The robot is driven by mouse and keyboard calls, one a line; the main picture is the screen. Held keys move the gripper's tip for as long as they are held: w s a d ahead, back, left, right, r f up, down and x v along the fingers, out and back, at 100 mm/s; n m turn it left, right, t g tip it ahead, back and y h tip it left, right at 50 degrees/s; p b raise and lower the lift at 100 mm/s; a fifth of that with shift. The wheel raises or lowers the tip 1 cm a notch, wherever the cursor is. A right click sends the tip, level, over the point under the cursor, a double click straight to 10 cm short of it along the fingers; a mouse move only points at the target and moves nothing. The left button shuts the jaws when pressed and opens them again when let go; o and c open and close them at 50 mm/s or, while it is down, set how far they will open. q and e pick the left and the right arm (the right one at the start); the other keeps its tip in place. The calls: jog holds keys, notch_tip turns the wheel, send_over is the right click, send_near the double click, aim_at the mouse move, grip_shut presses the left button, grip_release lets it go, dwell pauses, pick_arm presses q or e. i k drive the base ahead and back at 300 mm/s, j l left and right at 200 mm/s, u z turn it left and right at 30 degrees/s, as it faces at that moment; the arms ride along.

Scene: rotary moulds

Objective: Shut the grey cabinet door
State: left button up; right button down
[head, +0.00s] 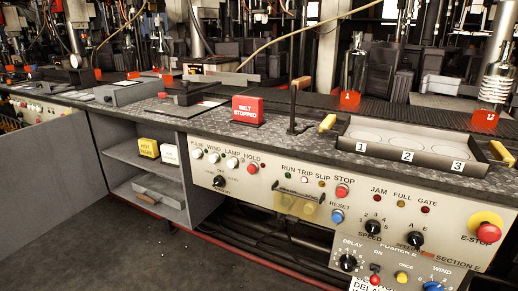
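The grey cabinet door (45,180) stands open at the left of the head view, swung out from the bench front. Its left part is cut off by the picture's edge. The open grey cabinet (180,215) is to its right, under the counter, with its shelves showing. Neither of my grippers is in view.
A yellow block (149,148) and a white block (170,154) sit on the upper shelf, and a grey box (158,192) lies below. A control panel (265,180) with knobs and buttons is right of the cabinet. The dark floor (150,262) in front looks clear.

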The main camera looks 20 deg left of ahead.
aim_at(51, 172)
jog(key=j+u, duration=0.35)
jog(key=j, duration=1.2)
jog(key=k+j+z, duration=0.1)
jog(key=j, duration=1.05)
jog(key=i+j, duration=0.1)
jog(key=j, duration=1.6)
jog(key=j+z, duration=0.2)
jog(key=j, duration=0.35)
jog(key=k+j+z, duration=0.25)
jog(key=j, duration=0.3)
jog(key=i, duration=0.05)
